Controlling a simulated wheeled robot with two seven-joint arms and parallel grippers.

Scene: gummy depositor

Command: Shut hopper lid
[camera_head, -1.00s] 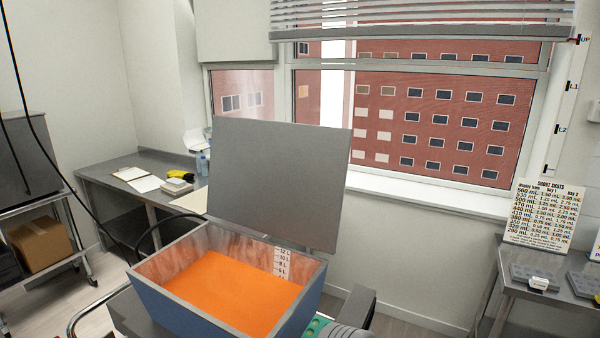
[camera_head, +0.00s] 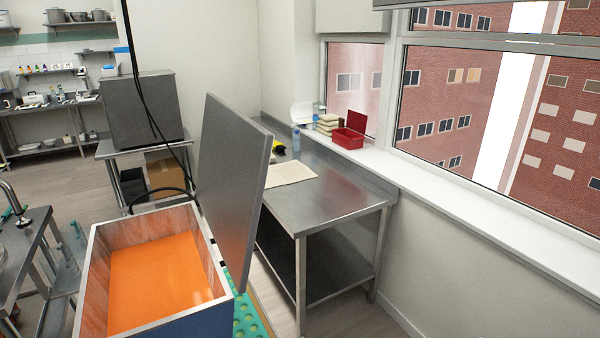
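The hopper (camera_head: 213,325) is an open blue box with a metal rim at the lower left, filled with orange liquid. Its lid (camera_head: 228,185) is a flat grey panel standing up, leaning slightly, along the hopper's right side. The lid is open and the hopper's top is uncovered. Neither of my grippers shows in the head view.
A steel table (camera_head: 335,205) with papers and a bottle stands behind and right of the lid. A red box (camera_head: 347,138) is on the windowsill. A grey cabinet (camera_head: 140,108) stands behind. A metal bench (camera_head: 22,250) is at the left. Floor shows between them.

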